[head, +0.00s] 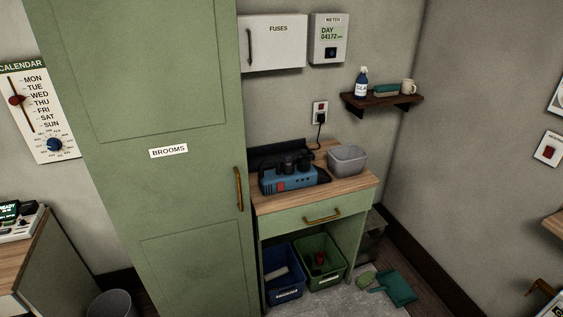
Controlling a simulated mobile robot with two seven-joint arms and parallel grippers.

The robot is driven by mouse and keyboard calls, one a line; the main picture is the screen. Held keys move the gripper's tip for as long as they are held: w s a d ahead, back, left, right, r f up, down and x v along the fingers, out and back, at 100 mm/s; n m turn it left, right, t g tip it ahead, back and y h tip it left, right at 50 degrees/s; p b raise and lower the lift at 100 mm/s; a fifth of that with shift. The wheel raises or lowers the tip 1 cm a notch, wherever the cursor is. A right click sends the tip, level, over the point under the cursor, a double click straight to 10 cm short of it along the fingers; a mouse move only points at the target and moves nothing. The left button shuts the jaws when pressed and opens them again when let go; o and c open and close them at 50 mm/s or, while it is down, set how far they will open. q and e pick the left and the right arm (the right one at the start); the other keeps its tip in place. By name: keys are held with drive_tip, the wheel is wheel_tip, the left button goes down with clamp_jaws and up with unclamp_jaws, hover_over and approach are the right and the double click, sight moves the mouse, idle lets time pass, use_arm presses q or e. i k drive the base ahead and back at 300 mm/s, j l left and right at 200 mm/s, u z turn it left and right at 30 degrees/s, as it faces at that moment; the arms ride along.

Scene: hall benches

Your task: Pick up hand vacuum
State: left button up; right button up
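The hand vacuum (288,178) appears to be the blue and black device with a red patch, lying on the wooden top of a small green cabinet (290,222) in the head view. Its dark nozzle end points right. Dark round parts show on or just behind its top; I cannot tell whether they belong to it. A dark stand or backing (272,156) is behind it, near a cord that runs up to a wall socket (320,111). Neither of my grippers is in view.
A grey bin (347,159) stands right of the vacuum. A tall green broom cupboard (190,215) rises at left. Below are a blue crate (285,267), a green crate (326,250) and a teal dustpan (398,288). A wall shelf (381,103) hangs above right.

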sight(293, 178)
drive_tip(key=i+l+u, duration=0.35)
drive_tip(key=i+l, duration=0.5)
drive_tip(key=i, duration=0.2)
